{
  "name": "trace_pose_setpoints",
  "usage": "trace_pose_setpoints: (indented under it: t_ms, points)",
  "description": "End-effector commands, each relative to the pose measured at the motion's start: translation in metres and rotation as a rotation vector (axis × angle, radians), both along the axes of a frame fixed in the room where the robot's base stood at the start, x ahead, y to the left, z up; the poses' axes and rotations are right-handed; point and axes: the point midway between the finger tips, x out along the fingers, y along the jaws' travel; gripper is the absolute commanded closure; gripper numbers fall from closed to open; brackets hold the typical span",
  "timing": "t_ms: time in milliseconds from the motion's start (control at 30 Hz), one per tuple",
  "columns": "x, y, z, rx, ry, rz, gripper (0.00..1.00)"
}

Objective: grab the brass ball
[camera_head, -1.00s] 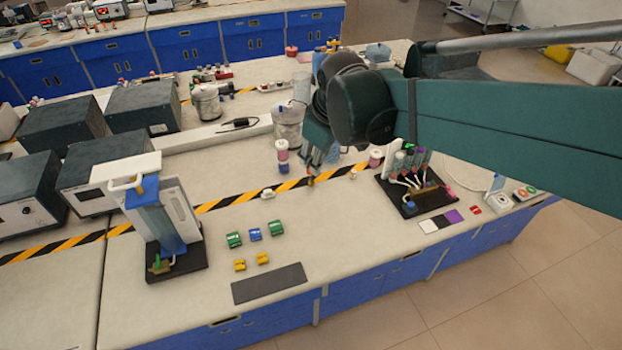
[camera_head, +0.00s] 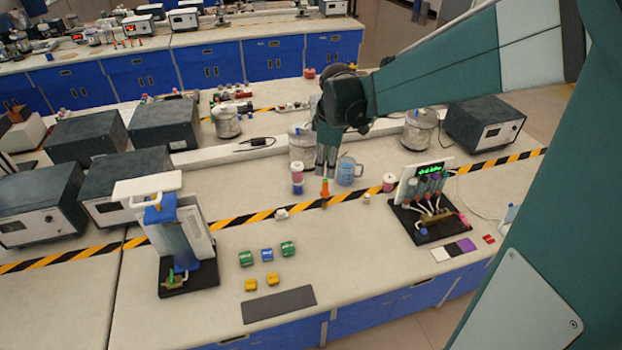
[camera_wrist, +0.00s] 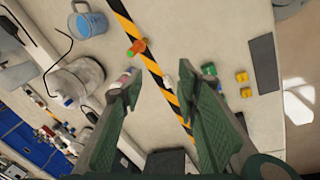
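I cannot pick out a brass ball with certainty. A small pale yellowish object (camera_head: 366,198), too small to make out, stands right of the orange object with a green part (camera_head: 324,189) in the head view. The orange object also shows in the wrist view (camera_wrist: 137,48), lying ahead of the fingers. My gripper (camera_head: 326,168) points down above the bench, just behind the orange object in the picture. In the wrist view my gripper (camera_wrist: 168,78) has its fingers wide apart with nothing held between them.
A blue mug (camera_head: 348,172) and a pink, white and blue container (camera_head: 297,178) stand close to my gripper. A small white object (camera_head: 281,213) lies on the striped tape. A tube rack on a black base (camera_head: 430,228) stands to the right. Green, blue and yellow blocks (camera_head: 266,255) lie in front.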

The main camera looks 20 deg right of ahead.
Motion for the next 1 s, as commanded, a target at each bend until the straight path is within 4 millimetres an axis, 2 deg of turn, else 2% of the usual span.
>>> trace_pose_setpoints:
  t_ms: [400, 800, 1000]
  points:
    - [0.053, -0.017, -0.042, -0.029, 0.083, 0.199, 0.68]
    - [0.094, -0.033, -0.093, -0.038, 0.161, 0.397, 0.68]
    - [0.108, -0.04, -0.117, -0.038, 0.191, 0.477, 0.68]
